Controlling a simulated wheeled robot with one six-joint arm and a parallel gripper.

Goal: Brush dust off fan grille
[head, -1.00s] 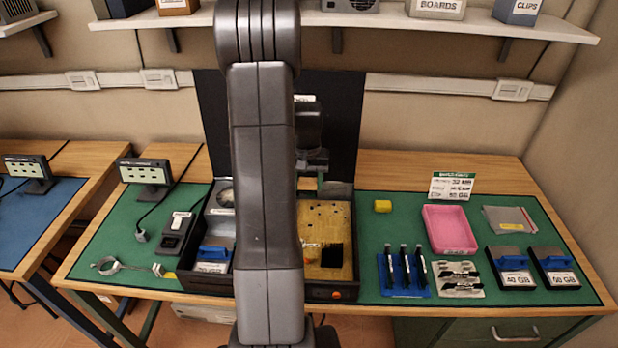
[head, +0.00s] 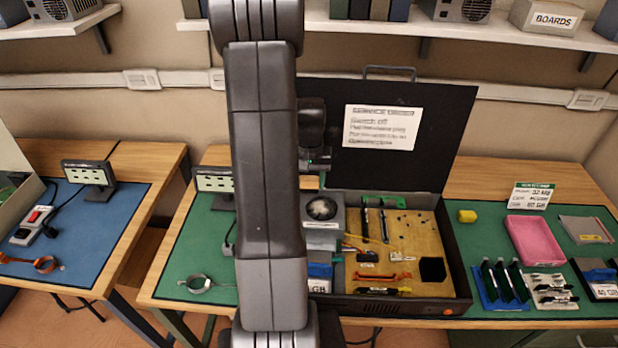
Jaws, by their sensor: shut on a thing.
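The fan grille (head: 320,208) is a round dark disc on top of a grey power supply box (head: 322,238), in the left part of the open black case (head: 462,262). My gripper (head: 318,162) shows only in part beside my arm, above and behind the grille in the picture. It is shut on the brush, of which only a small greenish-grey bit shows below the jaws. The bristles cannot be made out, nor whether they touch the grille. My arm hides the case's left edge.
The case's raised lid (head: 440,130) stands behind, with a white notice (head: 380,128). Loose parts lie on the case's tan board (head: 400,258).

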